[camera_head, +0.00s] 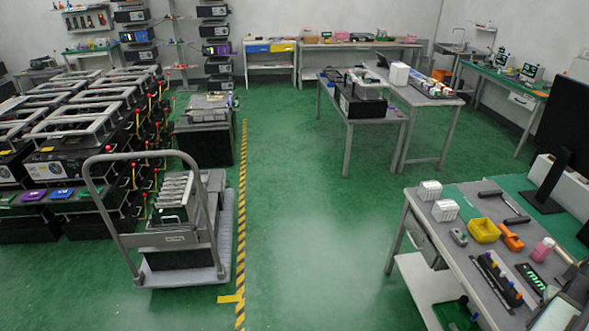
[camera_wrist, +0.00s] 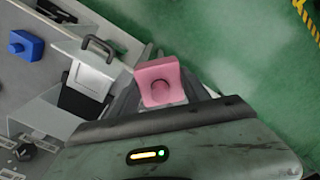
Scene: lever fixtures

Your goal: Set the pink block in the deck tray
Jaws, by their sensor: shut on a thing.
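The pink block (camera_wrist: 158,82) shows in the wrist view, a small block with a round dark hollow in its face. My gripper (camera_wrist: 160,88) is shut on it, with grey finger parts beside the block. The block is held over the scene, with green floor to its right and grey surfaces to its left. I cannot clearly make out the deck tray in either view; the grey walled surfaces at the left of the wrist view may be part of it. The block is not identifiable in the head view.
In the wrist view, a blue block (camera_wrist: 25,45) and a pale box with a dark handle (camera_wrist: 97,46) lie left. In the head view, a cluttered workbench (camera_head: 420,205) stands right, and a grey trolley (camera_head: 215,255) left. Green floor between them is free.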

